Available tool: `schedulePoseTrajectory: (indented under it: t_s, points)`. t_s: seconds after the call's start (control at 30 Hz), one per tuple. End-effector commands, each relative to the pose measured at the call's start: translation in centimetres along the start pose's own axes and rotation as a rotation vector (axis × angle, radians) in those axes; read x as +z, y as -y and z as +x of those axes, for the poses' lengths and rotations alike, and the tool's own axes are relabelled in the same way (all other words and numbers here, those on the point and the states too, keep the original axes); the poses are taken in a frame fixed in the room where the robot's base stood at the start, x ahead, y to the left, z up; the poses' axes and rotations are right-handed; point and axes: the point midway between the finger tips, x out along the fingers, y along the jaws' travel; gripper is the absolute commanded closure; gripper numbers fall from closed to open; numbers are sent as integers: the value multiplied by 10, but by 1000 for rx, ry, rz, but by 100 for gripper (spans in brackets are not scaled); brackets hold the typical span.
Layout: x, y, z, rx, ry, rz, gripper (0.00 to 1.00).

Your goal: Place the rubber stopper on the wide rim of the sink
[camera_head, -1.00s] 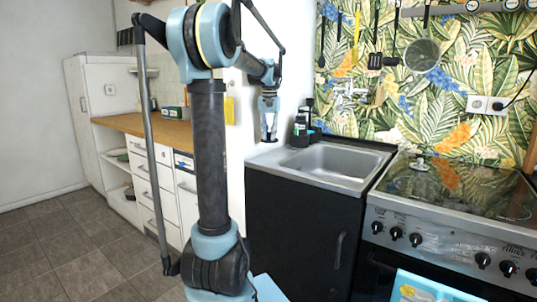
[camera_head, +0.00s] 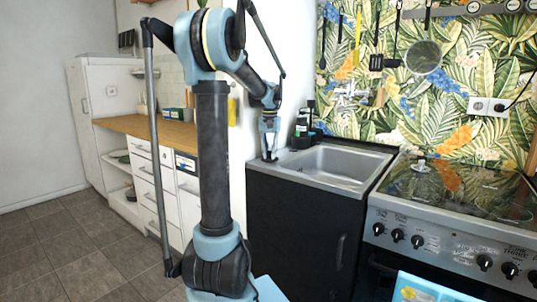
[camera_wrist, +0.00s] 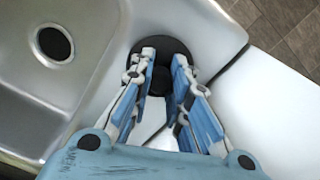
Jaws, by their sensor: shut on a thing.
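The rubber stopper (camera_wrist: 160,44) is a round black disc with a dark knob, between the fingertips of my gripper (camera_wrist: 163,60) in the wrist view. My gripper is shut on it. The stopper is over the smooth light metal rim (camera_wrist: 112,95) of the sink, beside the basin. I cannot tell for sure whether it touches the rim. In the head view my gripper (camera_head: 270,157) points down at the left end of the sink (camera_head: 322,188), low over its rim. The stopper is too small there to make out clearly.
The basin's dark drain hole (camera_wrist: 54,42) is left of the stopper in the wrist view. Dark bottles (camera_head: 302,132) stand behind the sink near my gripper. A stove (camera_head: 455,200) is to the right. Floor (camera_wrist: 290,28) shows beyond the sink's outer edge.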

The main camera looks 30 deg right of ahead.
Motion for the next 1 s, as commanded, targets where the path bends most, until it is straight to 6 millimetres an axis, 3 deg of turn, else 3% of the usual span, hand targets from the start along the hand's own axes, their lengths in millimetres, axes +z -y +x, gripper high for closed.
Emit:
schedulePoseTrajectory:
  t_s: [0.03,0.1,0.13,0.57,1.0]
  points:
    - [0,0,1,0,0,0,81]
    - [0,0,1,0,0,0,65]
    - [0,0,1,0,0,0,64]
    - [0,-1,-6,0,0,1,64]
    - [0,-2,-78,0,0,2,64]
